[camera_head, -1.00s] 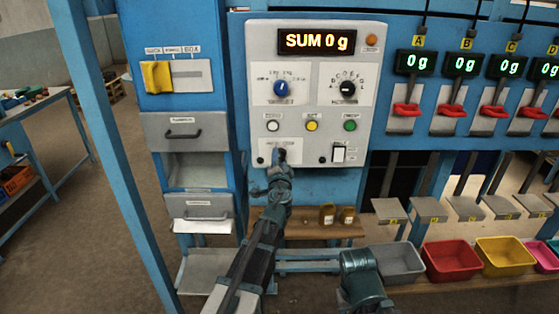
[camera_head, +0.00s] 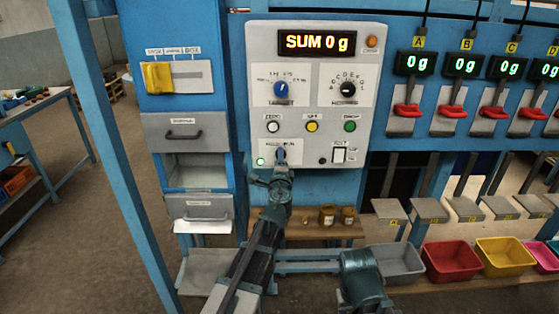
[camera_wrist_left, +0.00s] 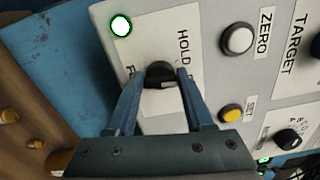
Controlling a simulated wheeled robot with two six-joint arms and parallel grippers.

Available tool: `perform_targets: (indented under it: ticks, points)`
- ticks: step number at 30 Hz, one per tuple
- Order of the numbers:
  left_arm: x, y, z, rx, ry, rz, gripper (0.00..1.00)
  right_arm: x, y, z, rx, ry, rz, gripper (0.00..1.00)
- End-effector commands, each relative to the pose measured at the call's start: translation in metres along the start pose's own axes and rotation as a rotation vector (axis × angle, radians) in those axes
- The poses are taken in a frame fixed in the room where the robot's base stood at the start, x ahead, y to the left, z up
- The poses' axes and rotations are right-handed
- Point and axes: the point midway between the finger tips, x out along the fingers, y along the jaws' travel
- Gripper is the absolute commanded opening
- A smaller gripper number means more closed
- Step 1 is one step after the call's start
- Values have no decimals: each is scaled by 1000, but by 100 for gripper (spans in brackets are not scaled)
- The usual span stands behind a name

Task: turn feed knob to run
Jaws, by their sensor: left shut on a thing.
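The feed knob (camera_wrist_left: 160,75) is a small black knob on the light grey control panel (camera_head: 380,40), at its lower left. My left gripper (camera_head: 281,155) reaches up to it from below and hides it in the head view. In the left wrist view, the two blue fingers of my left gripper (camera_wrist_left: 160,90) stand on either side of the knob, shut on it. The word HOLD is readable beside the knob; the rest of its lettering is partly covered by a finger. A round lamp (camera_wrist_left: 121,25) near the knob is lit. My right gripper is not in view.
Above are a blue selector knob (camera_head: 281,88), a black selector (camera_head: 348,87) and white, yellow and green buttons. The display (camera_head: 317,42) reads SUM 0 g. A wooden shelf (camera_head: 300,229) with small jars lies below; coloured bins (camera_head: 452,262) stand at right.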

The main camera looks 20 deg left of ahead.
Motion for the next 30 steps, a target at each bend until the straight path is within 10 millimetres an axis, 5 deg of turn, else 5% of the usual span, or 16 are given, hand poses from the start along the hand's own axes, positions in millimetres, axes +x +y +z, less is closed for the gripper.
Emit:
perform_targets:
  ticks: [15, 30]
  points:
    - [-2, -1, -1, 333, 2, 0, 0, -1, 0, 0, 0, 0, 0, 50]
    - [-2, -1, -1, 407, 2, 0, 0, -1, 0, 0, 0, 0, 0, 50]
